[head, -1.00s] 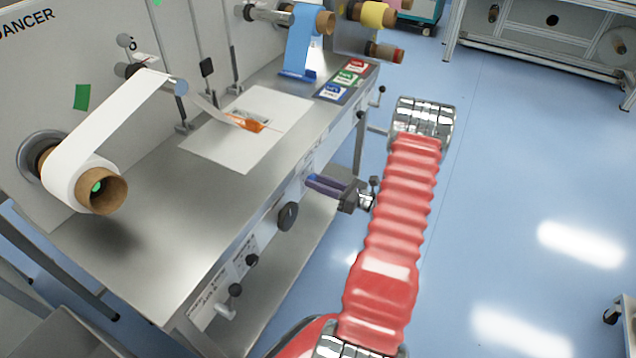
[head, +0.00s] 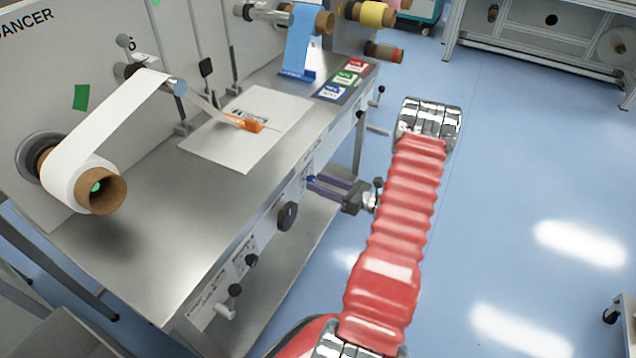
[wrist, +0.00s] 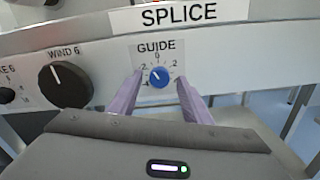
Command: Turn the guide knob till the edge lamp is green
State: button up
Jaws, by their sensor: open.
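The guide knob (wrist: 157,73) is a small blue dial with a white pointer mark, under the GUIDE label on the bench's front panel. Its pointer looks turned a little left of the 0. My gripper (wrist: 159,80) is open, with one purple finger on each side of the knob and a gap to it on both sides. In the head view my gripper (head: 322,188) is at the front panel, and its fingertips and the knob are hard to make out there. I cannot pick out the edge lamp in either view.
A larger black WIND knob (wrist: 66,85) sits left of the guide knob; it also shows in the head view (head: 287,216).

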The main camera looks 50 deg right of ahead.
jog(key=v, duration=1.2)
jog(key=shift+s, duration=0.2)
jog(key=shift+d, duration=0.1)
dwell(0.8)
jog(key=s+a+f+n+g+y, duration=0.2)
jog(key=a+f+n+g, duration=0.2)
jog(key=a, duration=0.2)
jog(key=s+a+r+n+g+y, duration=0.2)
jog(key=a+r+n+g, duration=0.4)
jog(key=a+n+g, duration=0.3)
jog(key=w+a+r+n+t+h, duration=0.1)
jog(key=a+r+n+h, duration=0.8)
jog(key=a+r+n, duration=1.3)
jog(key=a+r, duration=0.5)
jog(key=shift+r+n, duration=0.3)
jog(key=shift+n, duration=0.1)
